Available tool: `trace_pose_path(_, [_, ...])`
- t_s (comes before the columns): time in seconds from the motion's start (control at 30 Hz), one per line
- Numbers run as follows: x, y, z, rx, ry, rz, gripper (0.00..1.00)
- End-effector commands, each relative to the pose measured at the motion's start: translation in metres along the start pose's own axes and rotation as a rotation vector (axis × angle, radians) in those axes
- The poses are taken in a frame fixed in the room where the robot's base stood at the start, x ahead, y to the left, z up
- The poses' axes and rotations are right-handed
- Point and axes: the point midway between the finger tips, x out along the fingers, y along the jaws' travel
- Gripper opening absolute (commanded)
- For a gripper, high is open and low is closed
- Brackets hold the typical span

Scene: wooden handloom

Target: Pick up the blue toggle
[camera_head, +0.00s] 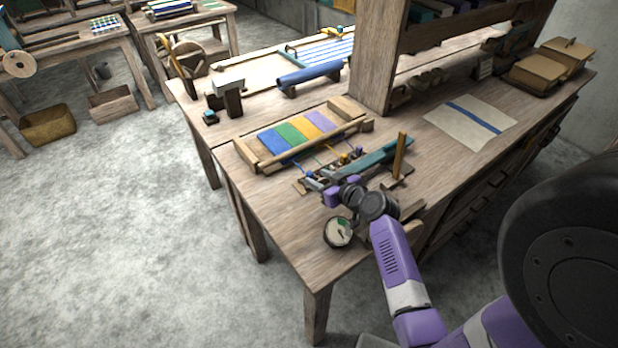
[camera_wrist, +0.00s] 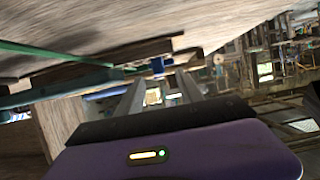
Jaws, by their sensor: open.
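A small blue piece, which looks like the blue toggle (camera_wrist: 158,66), shows in the wrist view just ahead of and between my fingertips. I cannot tell whether it lies between the fingers or a little beyond them. My gripper (camera_wrist: 160,78) is open, with its two grey fingers apart. In the head view my gripper (camera_head: 314,182) is low over the front of the workbench (camera_head: 280,215), at the small rack with cords below the striped weaving. The toggle is too small there to pick out surely.
The striped weaving (camera_head: 283,141) lies in its frame behind my gripper. A teal bar (camera_head: 384,156) and an upright wooden post (camera_head: 399,155) stand to the right. A round dial (camera_head: 339,232) is close in front. The bench's left front corner is clear.

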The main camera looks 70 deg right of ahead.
Motion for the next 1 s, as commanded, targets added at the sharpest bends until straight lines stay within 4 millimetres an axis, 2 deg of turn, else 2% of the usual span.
trace_pose_path(0.4, [0.048, 0.001, -0.001, 0.001, 0.001, 0.001, 0.44])
trace_pose_path(0.7, [0.052, 0.001, 0.0, 0.001, 0.0, 0.002, 0.44])
trace_pose_path(0.9, [0.052, 0.0, 0.0, 0.001, 0.0, 0.002, 0.04])
trace_pose_path(0.93, [0.052, 0.0, 0.0, 0.001, 0.0, 0.002, 0.0])
trace_pose_path(1.0, [0.052, 0.0, 0.0, 0.001, 0.0, 0.002, 0.0])
